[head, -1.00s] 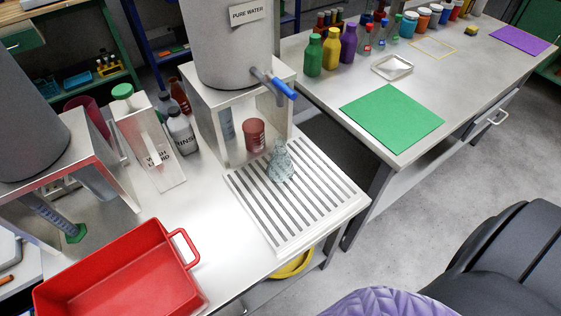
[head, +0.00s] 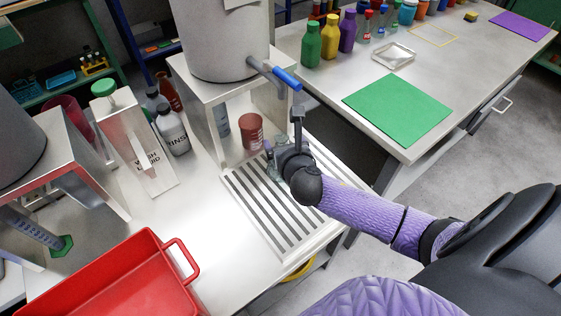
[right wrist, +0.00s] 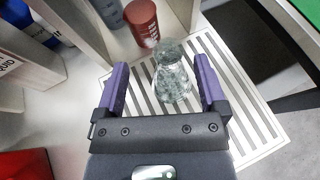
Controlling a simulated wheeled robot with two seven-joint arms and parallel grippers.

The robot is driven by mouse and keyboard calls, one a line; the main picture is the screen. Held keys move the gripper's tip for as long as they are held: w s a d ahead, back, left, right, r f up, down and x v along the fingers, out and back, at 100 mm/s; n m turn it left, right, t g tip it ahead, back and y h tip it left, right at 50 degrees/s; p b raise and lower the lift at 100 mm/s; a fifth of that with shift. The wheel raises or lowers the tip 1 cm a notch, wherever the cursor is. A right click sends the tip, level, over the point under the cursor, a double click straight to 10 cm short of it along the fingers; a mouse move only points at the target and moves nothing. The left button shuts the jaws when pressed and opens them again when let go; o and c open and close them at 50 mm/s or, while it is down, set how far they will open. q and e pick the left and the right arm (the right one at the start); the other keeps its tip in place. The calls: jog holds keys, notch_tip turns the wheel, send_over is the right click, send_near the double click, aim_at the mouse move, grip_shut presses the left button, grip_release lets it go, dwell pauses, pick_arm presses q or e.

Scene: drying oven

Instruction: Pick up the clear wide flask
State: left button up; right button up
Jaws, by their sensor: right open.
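The clear wide flask (right wrist: 173,72) stands on the striped drain rack (right wrist: 236,96), in front of the water tank's stand. In the head view the flask (head: 273,172) is mostly hidden behind my right gripper (head: 280,150). In the right wrist view my right gripper (right wrist: 160,85) is open, with its purple fingers on either side of the flask. I cannot tell whether a finger touches it. The left gripper is not in view.
A red beaker (head: 252,131) stands behind the flask, under the tank's stand. The blue tap handle (head: 286,78) hangs out above the rack. A red tray (head: 120,285) lies at the front left, and rinse and wash bottles stand at the left.

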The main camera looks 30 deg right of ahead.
aim_at(280, 135)
jog(key=w+f+b, duration=0.1)
jog(key=w+d+f+b, duration=0.1)
jog(key=w+f, duration=0.1)
jog(key=w+d+f+b, duration=0.1)
jog(key=shift+w+d+f+b, duration=0.2)
jog(key=shift+w+f+b, duration=0.1)
jog(key=shift+b, duration=0.1)
jog(key=shift+w+d, duration=0.15)
jog(key=shift+w, duration=0.6)
jog(key=shift+r, duration=0.1)
jog(key=c, duration=1)
jog(key=shift+c, duration=1.1)
grip_shut()
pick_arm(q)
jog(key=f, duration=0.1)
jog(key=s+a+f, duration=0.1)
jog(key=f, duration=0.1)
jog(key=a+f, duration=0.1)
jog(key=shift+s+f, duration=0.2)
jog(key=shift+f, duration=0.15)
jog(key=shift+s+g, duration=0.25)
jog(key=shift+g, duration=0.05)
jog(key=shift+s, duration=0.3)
